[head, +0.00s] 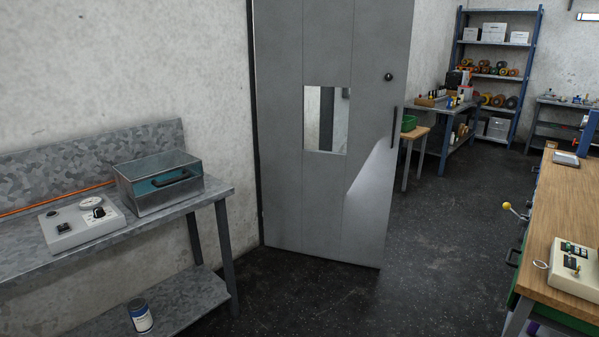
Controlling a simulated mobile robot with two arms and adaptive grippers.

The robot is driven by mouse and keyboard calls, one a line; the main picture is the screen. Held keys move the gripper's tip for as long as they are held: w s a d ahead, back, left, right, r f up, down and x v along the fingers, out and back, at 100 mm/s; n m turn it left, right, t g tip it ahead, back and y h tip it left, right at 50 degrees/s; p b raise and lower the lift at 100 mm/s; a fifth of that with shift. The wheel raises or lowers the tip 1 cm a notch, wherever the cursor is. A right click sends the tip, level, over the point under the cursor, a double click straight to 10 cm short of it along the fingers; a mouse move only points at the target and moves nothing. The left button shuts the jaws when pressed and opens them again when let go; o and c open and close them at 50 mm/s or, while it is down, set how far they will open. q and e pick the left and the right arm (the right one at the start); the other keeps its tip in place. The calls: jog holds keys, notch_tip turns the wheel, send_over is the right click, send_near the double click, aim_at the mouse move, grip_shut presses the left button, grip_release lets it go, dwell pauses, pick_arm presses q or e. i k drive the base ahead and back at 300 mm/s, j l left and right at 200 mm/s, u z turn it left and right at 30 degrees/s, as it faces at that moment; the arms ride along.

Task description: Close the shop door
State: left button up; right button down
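The shop door (278,185) is a tall grey panelled door with a small square window (326,119). It stands open in the middle of the head view, swung at an angle, with its hinge side at the left against the wall. A dark vertical pull handle (394,127) and a round black knob or lock (389,77) sit near its right edge. Its top is cut off by the frame. Neither of my grippers shows in the head view, so nothing of mine is seen touching the door.
A metal bench (215,193) with a glass-sided box (158,183) and a control box (82,222) stands at left. A wooden workbench (560,215) stands at right. Dark floor (430,250) is clear between. Beyond are a small table (413,134) and blue shelving (510,100).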

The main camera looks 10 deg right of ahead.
aim_at(332, 205)
jog(key=i+l+z, duration=0.1)
jog(key=i+z, duration=0.15)
jog(key=i, duration=0.4)
jog(key=i+z, duration=0.25)
jog(key=i, duration=0.4)
jog(key=i+j+z, duration=0.25)
jog(key=i, duration=0.45)
jog(key=i+l, duration=0.1)
jog(key=i, duration=0.4)
jog(key=i+l+u, duration=0.1)
jog(key=i, duration=0.4)
jog(key=i+l+u, duration=0.1)
jog(key=i, duration=0.4)
